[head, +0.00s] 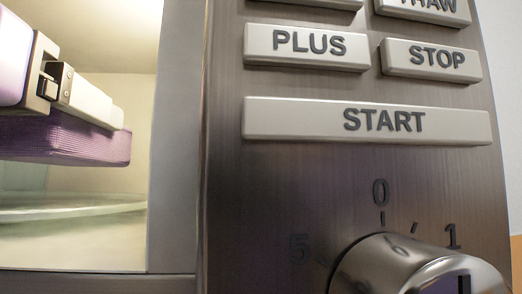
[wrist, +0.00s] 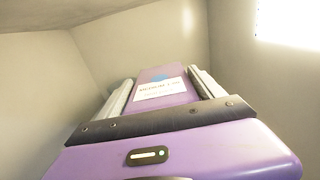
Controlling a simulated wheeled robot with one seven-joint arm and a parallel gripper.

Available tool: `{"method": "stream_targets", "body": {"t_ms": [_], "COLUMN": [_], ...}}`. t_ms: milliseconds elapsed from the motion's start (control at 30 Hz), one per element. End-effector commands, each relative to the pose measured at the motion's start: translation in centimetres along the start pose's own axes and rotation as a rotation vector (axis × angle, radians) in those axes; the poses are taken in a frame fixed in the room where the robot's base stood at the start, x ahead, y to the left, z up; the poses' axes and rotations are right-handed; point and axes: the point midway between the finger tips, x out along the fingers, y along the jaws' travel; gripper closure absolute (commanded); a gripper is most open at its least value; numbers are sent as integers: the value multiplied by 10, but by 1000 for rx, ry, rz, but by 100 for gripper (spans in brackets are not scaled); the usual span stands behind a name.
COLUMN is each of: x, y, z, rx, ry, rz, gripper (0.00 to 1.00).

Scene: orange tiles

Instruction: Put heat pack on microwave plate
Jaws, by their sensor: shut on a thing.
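My gripper (wrist: 155,105) is shut on the purple heat pack (wrist: 163,76), which has a white label and lies between the two fingers in the wrist view. In the head view the heat pack (head: 70,140) hangs under my gripper (head: 85,95) inside the lit microwave. The glass microwave plate (head: 75,210) lies below it at the lower left of the head view. A gap shows between the heat pack and the plate. The left part of the plate and of the pack is cut off by the picture edge.
The microwave's control panel (head: 300,170) with its buttons and a round knob (head: 415,270) stands to the right of the opening. Pale cavity walls (wrist: 40,90) surround my gripper closely. A bright patch (wrist: 290,22) shows at the upper right of the wrist view.

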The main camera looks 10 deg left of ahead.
Motion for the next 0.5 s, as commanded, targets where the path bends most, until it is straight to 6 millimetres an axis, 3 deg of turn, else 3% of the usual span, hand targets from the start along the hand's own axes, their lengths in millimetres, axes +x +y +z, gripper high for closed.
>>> {"method": "stream_targets", "body": {"t_ms": [200,500], "x": [0,3], "y": [0,0], "z": [-26,-33], "rx": [-3,-1], "ry": [-2,-3], "rz": [0,0], "gripper": [92,92]}}
